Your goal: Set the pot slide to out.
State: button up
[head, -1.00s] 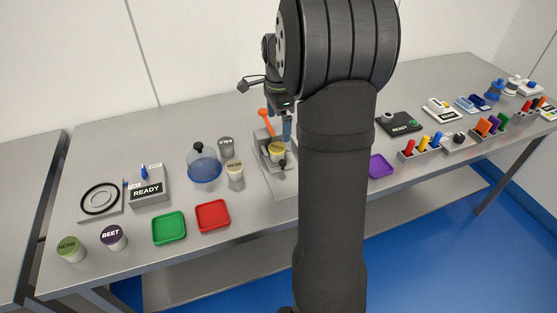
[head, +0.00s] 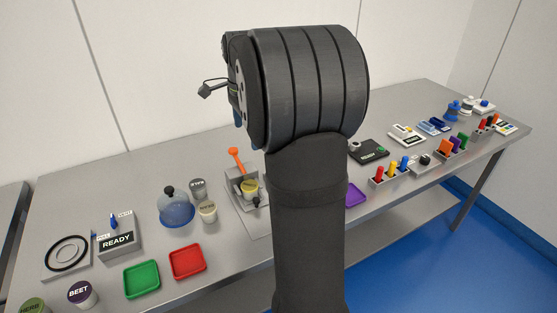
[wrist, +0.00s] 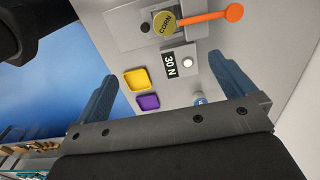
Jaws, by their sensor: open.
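The pot fixture (head: 236,203) is a grey metal stand with an orange lever (head: 235,157). A pot with a yellow lid (head: 250,185) sits in it, and a black knob (head: 257,201) is at its front. In the wrist view the fixture (wrist: 125,27) is at the top edge, with the pot marked CORN (wrist: 165,24), the orange lever (wrist: 215,15) and the black knob (wrist: 145,28). My gripper (wrist: 162,66) is open and empty, with its blue fingers apart and above the table, clear of the fixture. In the head view my arm mostly hides it.
A 30 N block (wrist: 178,63), a yellow tray (wrist: 137,78) and a purple tray (wrist: 148,102) lie near the fixture. A blue dome (head: 177,212) and two pots stand left of it, with red (head: 188,261) and green (head: 141,278) trays in front. Coloured pegs stand right.

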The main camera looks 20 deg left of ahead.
jog(key=shift+f, duration=0.1)
jog(key=c, duration=1.3)
jog(key=s+d+f+n, duration=0.1)
jog(key=f+n, duration=0.3)
jog(key=f, duration=0.3)
jog(key=f+n, duration=0.5)
jog(key=f, duration=0.2)
jog(key=s+d+f+n, duration=0.1)
jog(key=f+n, duration=0.3)
jog(key=f, duration=0.3)
jog(key=shift+s+d+f+n, duration=0.3)
jog(key=shift+s+d, duration=0.05)
grip_shut()
